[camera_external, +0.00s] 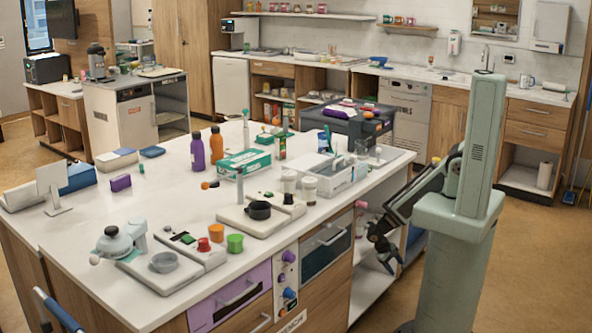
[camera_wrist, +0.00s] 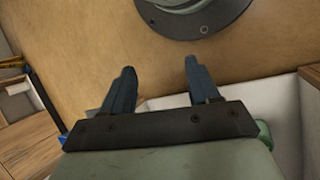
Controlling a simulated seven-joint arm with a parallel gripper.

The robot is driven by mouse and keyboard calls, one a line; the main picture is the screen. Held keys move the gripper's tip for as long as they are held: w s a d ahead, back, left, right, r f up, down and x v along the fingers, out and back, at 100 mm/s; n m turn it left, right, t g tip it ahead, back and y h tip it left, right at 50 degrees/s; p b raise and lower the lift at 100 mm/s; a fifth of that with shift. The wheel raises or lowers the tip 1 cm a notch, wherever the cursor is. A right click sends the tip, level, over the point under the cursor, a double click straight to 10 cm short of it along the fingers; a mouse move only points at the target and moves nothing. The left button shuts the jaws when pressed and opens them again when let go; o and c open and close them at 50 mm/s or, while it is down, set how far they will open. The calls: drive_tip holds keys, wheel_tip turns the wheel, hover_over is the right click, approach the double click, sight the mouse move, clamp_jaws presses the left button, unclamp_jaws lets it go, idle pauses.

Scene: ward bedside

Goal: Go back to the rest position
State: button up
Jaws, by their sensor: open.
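My gripper (camera_external: 388,257) hangs low beside the right end of the white-topped island (camera_external: 95,225) in the external view, in front of its open shelves. In the wrist view my gripper (camera_wrist: 157,82) shows two dark fingers spread apart with nothing between them. Beyond the fingertips is tan floor (camera_wrist: 90,40). My arm is folded down along my green column, and part of it is hidden behind the column.
The island's open shelf (camera_external: 372,290) is close to my gripper. Bottles, cups, boxes and small devices crowd the island top, including a purple bottle (camera_external: 197,152) and an orange bottle (camera_external: 217,143). Free floor (camera_external: 535,265) lies right of my column.

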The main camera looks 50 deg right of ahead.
drive_tip(key=shift+s+d+f+n+g+y, duration=0.1)
drive_tip(key=shift+s+d+n+g+y, duration=0.15)
drive_tip(key=shift+s+n+y, duration=0.35)
drive_tip(key=shift+s+d+f+n+g+y, duration=0.1)
drive_tip(key=shift+s+d+n+g+y, duration=0.1)
drive_tip(key=shift+s+n+g+y, duration=0.4)
drive_tip(key=shift+s+d+f+n+g+y, duration=0.1)
drive_tip(key=shift+s+d+n+y, duration=0.1)
drive_tip(key=shift+s+n+y, duration=0.45)
drive_tip(key=shift+w, duration=0.3)
idle(0.4)
